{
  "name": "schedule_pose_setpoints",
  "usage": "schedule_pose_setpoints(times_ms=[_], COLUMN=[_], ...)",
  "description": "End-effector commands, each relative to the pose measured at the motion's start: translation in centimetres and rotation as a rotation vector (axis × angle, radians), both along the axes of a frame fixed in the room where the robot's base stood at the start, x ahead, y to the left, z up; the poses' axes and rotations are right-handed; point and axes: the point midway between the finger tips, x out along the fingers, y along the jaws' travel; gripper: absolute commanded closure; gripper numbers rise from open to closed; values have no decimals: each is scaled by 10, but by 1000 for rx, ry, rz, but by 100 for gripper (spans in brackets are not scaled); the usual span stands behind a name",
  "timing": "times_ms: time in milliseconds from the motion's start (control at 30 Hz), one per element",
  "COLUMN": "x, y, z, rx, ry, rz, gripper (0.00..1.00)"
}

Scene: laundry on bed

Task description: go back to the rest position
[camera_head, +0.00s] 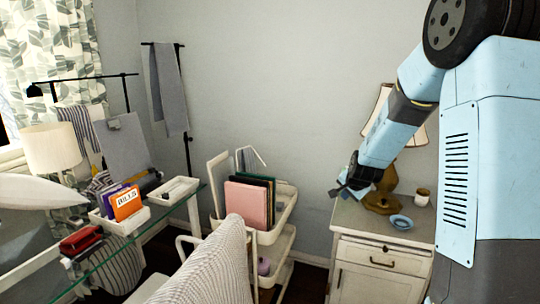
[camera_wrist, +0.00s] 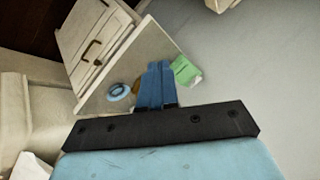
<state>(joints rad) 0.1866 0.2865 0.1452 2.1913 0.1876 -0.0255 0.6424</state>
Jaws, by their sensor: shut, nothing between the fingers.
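My gripper (camera_head: 346,188) is at the end of my light-blue arm in the head view, in front of the left part of the white nightstand's top. In the wrist view its two blue fingers (camera_wrist: 158,68) are together with nothing between them. The nightstand (camera_head: 384,262) has a drawer and a door below. A small blue dish (camera_head: 401,222) lies on its top and also shows in the wrist view (camera_wrist: 119,92). A lamp with a brown base (camera_head: 382,203) stands behind my gripper, partly hidden by my arm.
A small cup (camera_head: 422,197) stands on the nightstand. To the left are a white trolley (camera_head: 285,215) with folders, a striped chair (camera_head: 215,265) and a glass desk (camera_head: 125,250). In the wrist view a green-and-white item (camera_wrist: 185,71) is beside the fingers. The wall above the nightstand's left side is bare.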

Motion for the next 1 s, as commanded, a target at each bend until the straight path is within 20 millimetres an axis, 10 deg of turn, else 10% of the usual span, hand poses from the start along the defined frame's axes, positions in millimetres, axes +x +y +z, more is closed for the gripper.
schedule_pose_setpoints(times_ms=[1000], x=[-197], y=[32], z=[157], rx=[-297], ry=[101], rz=[427], gripper=[100])
